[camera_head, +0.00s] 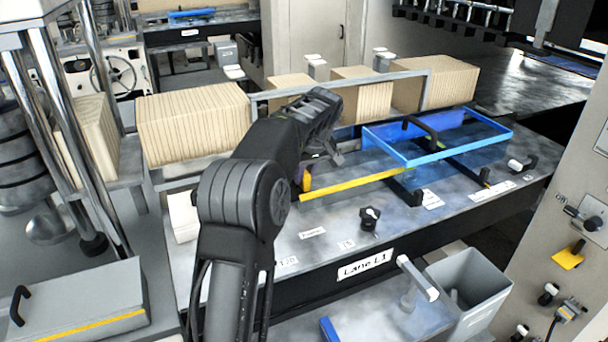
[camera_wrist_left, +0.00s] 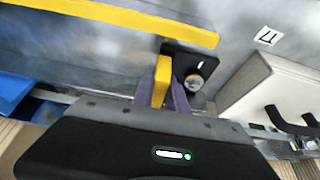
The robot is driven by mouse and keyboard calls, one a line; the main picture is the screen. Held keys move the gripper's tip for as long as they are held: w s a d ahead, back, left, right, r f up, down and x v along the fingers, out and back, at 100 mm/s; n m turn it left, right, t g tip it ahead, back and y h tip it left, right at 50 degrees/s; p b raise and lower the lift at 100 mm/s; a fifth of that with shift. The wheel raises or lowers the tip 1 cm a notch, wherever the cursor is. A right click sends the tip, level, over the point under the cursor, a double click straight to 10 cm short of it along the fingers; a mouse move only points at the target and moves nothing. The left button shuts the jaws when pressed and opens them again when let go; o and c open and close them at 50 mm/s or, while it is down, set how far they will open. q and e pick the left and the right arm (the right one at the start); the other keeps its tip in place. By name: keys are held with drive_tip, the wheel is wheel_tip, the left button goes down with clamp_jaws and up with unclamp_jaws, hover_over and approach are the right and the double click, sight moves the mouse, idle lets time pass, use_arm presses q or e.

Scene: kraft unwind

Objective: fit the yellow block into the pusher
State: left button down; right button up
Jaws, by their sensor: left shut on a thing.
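My left gripper (camera_head: 309,172) is low over the lane bench (camera_head: 330,222), at the left end of a long yellow strip (camera_head: 352,186). It is shut on the yellow block (camera_head: 306,181). In the left wrist view the block (camera_wrist_left: 162,80) stands between the two purple fingers. Just right of it there is a dark plate with a round metal knob (camera_wrist_left: 194,83); I cannot tell whether the block touches it. I cannot tell for sure which part is the pusher. My left arm hides part of the bench. My right gripper is not in view.
Stacks of kraft board (camera_head: 193,122) stand behind the bench along a grey rail. A blue-framed clear guard (camera_head: 455,137) is to the right. A black knob (camera_head: 369,217) stands up in front. A grey bin (camera_head: 468,290) is at the front right.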

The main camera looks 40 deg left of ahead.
use_arm(q)
drive_tip(key=c, duration=1.3)
unclamp_jaws()
drive_tip(key=shift+o, duration=0.2)
drive_tip(key=b+v, duration=0.1)
drive_tip(key=v, duration=0.6)
drive_tip(key=shift+d+r, duration=0.15)
drive_tip(key=shift+r, duration=0.2)
drive_tip(key=shift+s+f, duration=0.15)
